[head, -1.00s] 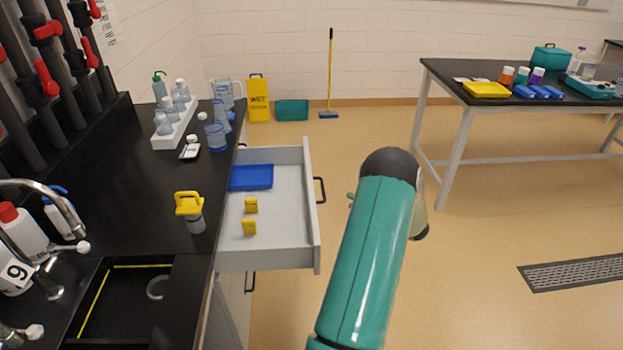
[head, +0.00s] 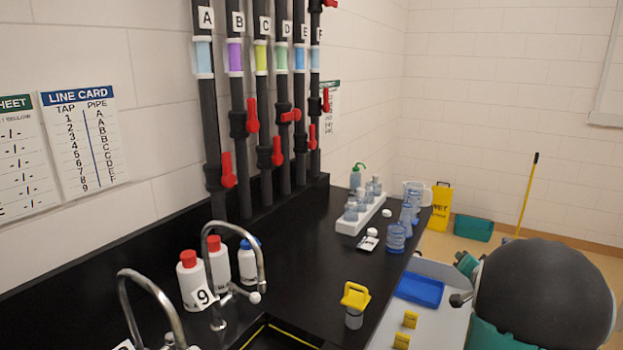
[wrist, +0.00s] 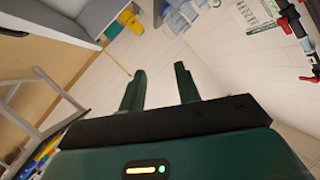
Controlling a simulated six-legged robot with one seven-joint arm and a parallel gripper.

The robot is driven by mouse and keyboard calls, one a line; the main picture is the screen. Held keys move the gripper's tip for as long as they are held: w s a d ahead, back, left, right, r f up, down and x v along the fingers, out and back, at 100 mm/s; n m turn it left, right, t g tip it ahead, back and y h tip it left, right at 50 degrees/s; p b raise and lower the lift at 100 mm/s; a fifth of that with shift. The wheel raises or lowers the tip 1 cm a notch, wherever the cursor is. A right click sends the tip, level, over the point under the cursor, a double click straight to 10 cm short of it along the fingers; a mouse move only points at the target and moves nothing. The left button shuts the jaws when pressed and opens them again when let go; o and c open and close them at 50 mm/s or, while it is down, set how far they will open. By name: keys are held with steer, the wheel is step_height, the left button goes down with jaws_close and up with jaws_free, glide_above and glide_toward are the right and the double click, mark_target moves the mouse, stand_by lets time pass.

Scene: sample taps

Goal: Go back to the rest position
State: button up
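The fingertips point towards the white tiled wall. The gripper does not show clearly in the head view, where the large dark arm joint hides part of the drawer and floor.
The black counter (head: 300,250) carries taps, white bottles (head: 192,281), a yellow-topped jar (head: 354,305) and a white rack (head: 360,215) of bottles. Pipes (head: 240,110) with red valves stand behind.

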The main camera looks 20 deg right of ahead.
steer(key=s+a+r+n+g+y, duration=0.15)
steer(key=a+r, duration=0.25)
steer(key=a, duration=0.9)
steer(key=w+a+r+n+g, duration=0.1)
steer(key=a+r+n+g, duration=0.2)
steer(key=a, duration=1)
steer(key=s+a+f+n+g+y, duration=0.1)
steer(key=s+a+n, duration=0.3)
steer(key=s+a, duration=0.5)
steer(key=s+a+f+n+g+y, duration=0.1)
steer(key=s+a+n+y, duration=0.3)
steer(key=s+a, duration=0.5)
steer(key=a, duration=0.5)
steer(key=shift+a+f+y, duration=0.15)
steer(key=shift+a+y, duration=0.2)
steer(key=shift+a, duration=0.05)
